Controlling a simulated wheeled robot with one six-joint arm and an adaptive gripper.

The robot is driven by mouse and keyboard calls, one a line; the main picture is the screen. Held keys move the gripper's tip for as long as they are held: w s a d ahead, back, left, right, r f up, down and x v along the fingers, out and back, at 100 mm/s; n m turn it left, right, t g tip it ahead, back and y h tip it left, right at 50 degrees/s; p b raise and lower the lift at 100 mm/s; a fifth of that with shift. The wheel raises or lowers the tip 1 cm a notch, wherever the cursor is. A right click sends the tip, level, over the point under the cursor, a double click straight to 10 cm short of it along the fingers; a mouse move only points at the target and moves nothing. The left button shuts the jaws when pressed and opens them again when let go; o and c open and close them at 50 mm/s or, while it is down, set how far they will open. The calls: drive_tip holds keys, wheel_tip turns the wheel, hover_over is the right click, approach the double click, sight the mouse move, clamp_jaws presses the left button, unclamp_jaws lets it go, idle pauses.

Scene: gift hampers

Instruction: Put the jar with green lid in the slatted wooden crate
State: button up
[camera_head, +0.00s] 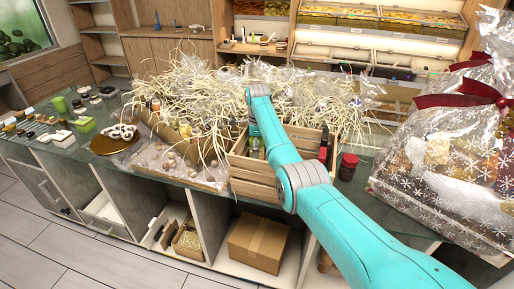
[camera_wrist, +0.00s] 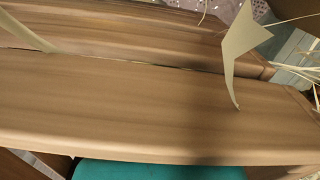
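The slatted wooden crate (camera_head: 262,184) stands at the front of the counter, below my raised teal arm. It holds a few upright items, partly hidden by the arm, including a small green-topped thing (camera_head: 255,148) too small to identify. I cannot pick out a jar with a green lid for certain. In the wrist view, wooden slats (camera_wrist: 130,105), apparently the crate's, fill most of the picture at close range. My gripper is in neither view; my arm bends down behind its own links in the head view, so its fingers and anything in them are hidden.
A jar with a dark red lid (camera_head: 348,167) stands just right of the crate. A large wrapped hamper (camera_head: 450,170) fills the right side. Shredded straw and clear wrap (camera_head: 190,85) crowd the back. A gold plate (camera_head: 112,144) and small green boxes (camera_head: 84,124) lie left.

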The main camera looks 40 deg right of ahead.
wheel_tip(320, 180, up, 12)
drive_tip(key=shift+r, duration=0.15)
idle(0.6)
idle(0.4)
